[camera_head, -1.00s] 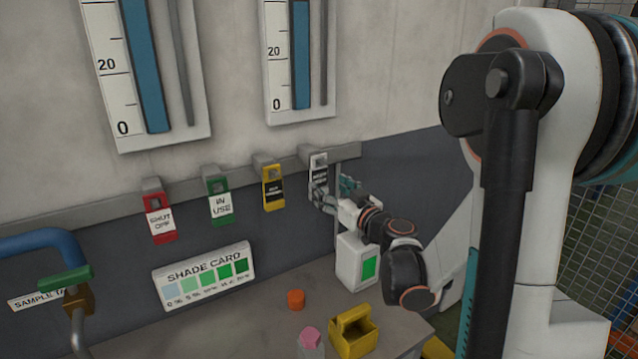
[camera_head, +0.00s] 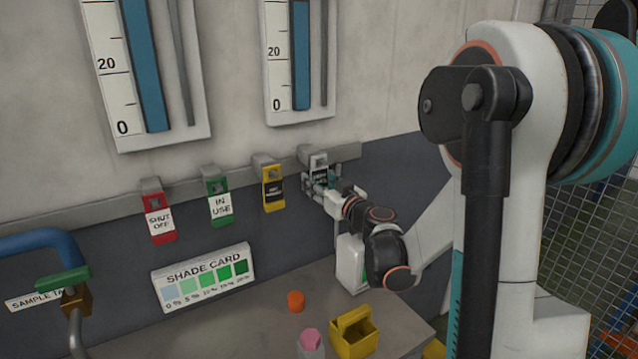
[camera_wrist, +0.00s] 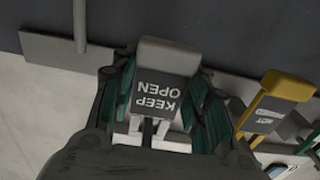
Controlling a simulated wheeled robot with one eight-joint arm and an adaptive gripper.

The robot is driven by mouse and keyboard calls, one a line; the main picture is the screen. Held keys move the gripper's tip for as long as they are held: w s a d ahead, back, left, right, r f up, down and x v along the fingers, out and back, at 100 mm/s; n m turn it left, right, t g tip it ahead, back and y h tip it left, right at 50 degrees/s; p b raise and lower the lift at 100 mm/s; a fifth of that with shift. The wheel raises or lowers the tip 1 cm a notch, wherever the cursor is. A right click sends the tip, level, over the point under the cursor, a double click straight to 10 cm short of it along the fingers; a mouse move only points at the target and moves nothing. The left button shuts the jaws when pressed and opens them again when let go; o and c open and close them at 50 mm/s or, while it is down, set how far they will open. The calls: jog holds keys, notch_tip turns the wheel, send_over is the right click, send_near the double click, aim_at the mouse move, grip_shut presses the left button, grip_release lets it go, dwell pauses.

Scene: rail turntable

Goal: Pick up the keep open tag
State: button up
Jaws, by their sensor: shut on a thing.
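The keep open tag (camera_wrist: 158,92) is a grey tag with a dark label and white lettering, upside down in the wrist view. It hangs at the right end of the wall rail, where its top (camera_head: 318,160) shows in the head view. My gripper (camera_head: 321,181) is at the tag, and my fingers cover part of it there. In the wrist view my gripper (camera_wrist: 160,100) has one teal-padded finger on each side of the tag, shut on it. The tag is still at the rail.
Yellow (camera_head: 273,188), green IN USE (camera_head: 220,202) and red SHUT OFF (camera_head: 159,218) tags hang along the rail to the left. A shade card (camera_head: 204,277), an orange cap (camera_head: 296,301) and a yellow caddy (camera_head: 352,335) are below. A white box (camera_head: 350,262) stands beneath my wrist.

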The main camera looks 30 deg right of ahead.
jog(key=shift+r, duration=0.15)
jog(key=shift+r+p, duration=0.3)
jog(key=shift+r, duration=0.3)
jog(key=s+p, duration=0.1)
jog(key=s, duration=1.7)
jog(key=shift+d+p, duration=0.3)
jog(key=shift+r, duration=0.35)
jog(key=s, duration=0.7)
jog(key=shift+d+r+p, duration=0.15)
jog(key=shift+r+p, duration=0.05)
jog(key=shift+p, duration=0.25)
